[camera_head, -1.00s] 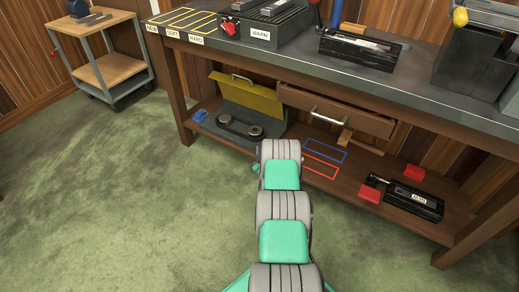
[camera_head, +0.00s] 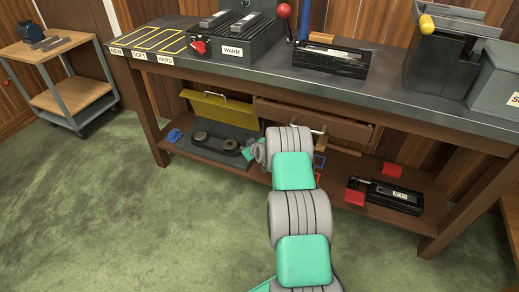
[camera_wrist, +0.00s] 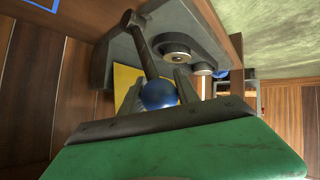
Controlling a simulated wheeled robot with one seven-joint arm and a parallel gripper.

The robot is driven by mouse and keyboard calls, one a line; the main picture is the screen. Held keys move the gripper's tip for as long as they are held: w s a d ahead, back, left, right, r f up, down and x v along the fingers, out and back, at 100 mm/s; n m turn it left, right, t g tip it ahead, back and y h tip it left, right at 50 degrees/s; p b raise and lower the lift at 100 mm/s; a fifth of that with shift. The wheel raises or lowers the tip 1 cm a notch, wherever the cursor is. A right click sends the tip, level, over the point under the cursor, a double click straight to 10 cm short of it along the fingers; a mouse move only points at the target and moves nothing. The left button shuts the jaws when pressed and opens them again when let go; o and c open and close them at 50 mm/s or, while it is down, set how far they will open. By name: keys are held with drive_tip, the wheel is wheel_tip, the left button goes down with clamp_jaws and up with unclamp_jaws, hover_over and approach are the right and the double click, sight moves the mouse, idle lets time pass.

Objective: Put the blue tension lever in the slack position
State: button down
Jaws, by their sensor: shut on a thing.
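The blue tension lever shows in the wrist view as a dark bar (camera_wrist: 147,55) ending in a blue ball knob (camera_wrist: 159,95). My gripper (camera_wrist: 161,91) has its two fingers on either side of the knob, shut on it. The lever stands at the grey belt unit (camera_wrist: 203,45), whose round pulleys show beside it. In the head view the belt unit (camera_head: 213,148) sits on the lower shelf with its yellow cover (camera_head: 222,109) raised. There my wrist reaches its right end, and my arm hides the lever and fingertips.
The lower shelf (camera_head: 330,194) also holds a black device with red blocks (camera_head: 395,196) at right. A drawer (camera_head: 315,121) with a handle juts out above. The workbench top (camera_head: 260,72) carries several devices. A cart (camera_head: 62,85) stands at left; the green floor (camera_head: 120,220) is clear.

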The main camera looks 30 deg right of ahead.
drive_tip(key=shift+w+d+r, duration=0.1)
drive_tip(key=shift+d+r, duration=0.05)
drive_tip(key=shift+r, duration=0.05)
drive_tip(key=c, duration=1.3)
unclamp_jaws()
drive_tip(key=o, duration=0.4)
drive_tip(key=shift+f, duration=0.15)
drive_tip(key=p+v, duration=0.3)
drive_tip(key=v, duration=0.4)
drive_tip(key=shift+s+r, duration=0.25)
drive_tip(key=shift+s, duration=0.1)
